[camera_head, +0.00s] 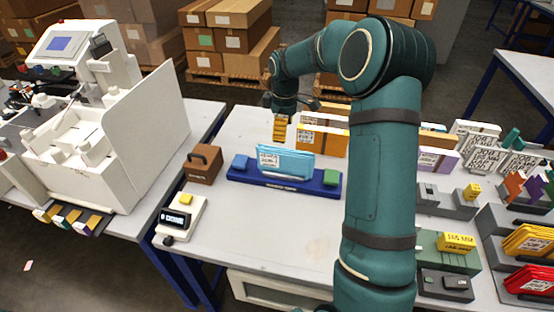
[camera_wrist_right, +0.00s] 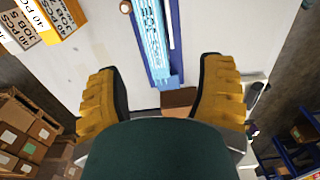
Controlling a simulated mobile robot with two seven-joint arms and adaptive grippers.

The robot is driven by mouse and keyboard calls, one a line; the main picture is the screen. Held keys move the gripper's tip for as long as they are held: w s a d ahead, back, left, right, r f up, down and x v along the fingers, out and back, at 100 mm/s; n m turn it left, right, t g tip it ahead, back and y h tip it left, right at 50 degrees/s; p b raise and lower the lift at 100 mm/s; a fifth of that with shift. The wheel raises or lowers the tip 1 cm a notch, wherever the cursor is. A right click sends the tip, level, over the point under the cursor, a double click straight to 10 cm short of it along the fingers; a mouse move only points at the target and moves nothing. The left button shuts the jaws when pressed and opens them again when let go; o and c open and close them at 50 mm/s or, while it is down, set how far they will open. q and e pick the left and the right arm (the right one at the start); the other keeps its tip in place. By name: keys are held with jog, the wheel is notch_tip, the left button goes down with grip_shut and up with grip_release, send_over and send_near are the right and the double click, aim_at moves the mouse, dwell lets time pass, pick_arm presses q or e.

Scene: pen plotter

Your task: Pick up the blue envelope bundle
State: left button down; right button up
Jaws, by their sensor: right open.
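The light-blue envelope bundle (camera_head: 287,163) stands upright in a dark-blue holder (camera_head: 240,178) on the grey table. In the right wrist view the bundle (camera_wrist_right: 153,38) shows edge-on at the top, roughly between the two fingers but beyond their tips; part of the holder (camera_wrist_right: 174,12) shows beside it. My right gripper (camera_head: 281,128) has yellow fingers and hangs behind the bundle, apart from it. In the wrist view the right gripper (camera_wrist_right: 158,68) is spread wide and empty. My left gripper is not in view.
A brown box (camera_head: 203,166) and a small display device (camera_head: 178,220) stand left of the holder. Orange-and-white bundles (camera_head: 322,138) stand behind it on the right. A large white machine (camera_head: 110,120) is at the left. The table's front middle is clear.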

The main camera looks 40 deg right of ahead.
aim_at(285, 152)
jog(key=f, duration=0.2)
jog(key=f+b, duration=0.1)
jog(key=f, duration=0.2)
jog(key=d+f+b, duration=0.1)
jog(key=f, duration=0.1)
jog(key=shift+s+d+f, duration=0.1)
jog(key=shift+f, duration=0.05)
notch_tip(285, 152, down, 5)
jog(key=shift+f+b, duration=0.1)
jog(key=shift+b, duration=0.55)
grip_shut()
